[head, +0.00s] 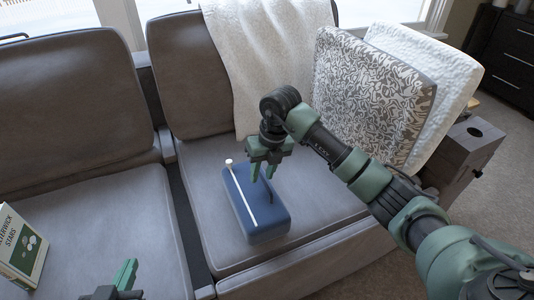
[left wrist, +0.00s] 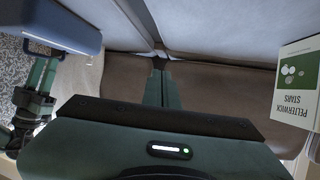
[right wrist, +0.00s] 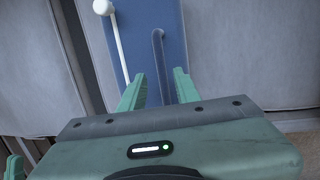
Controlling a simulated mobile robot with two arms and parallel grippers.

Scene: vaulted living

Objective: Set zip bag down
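The blue zip bag (head: 262,220), with a white zip strip and a dark blue handle, appears to rest on the right seat cushion of the sofa. My right gripper (head: 264,172) is above it, fingers pointing down at the handle. In the right wrist view the fingers (right wrist: 158,92) are apart, with the bag's handle (right wrist: 158,50) showing between them, not clamped. The bag also shows at the upper left of the left wrist view (left wrist: 50,25). My left gripper (head: 127,275) is low over the left seat; its fingers (left wrist: 161,88) are together and empty.
The grey sofa's left seat (head: 125,215) is mostly clear. A Pelterwick Stars box (head: 20,248) stands at its left. A patterned cushion (head: 370,95) and a white cushion (head: 440,75) lean at the right. A cream throw (head: 262,55) hangs over the backrest.

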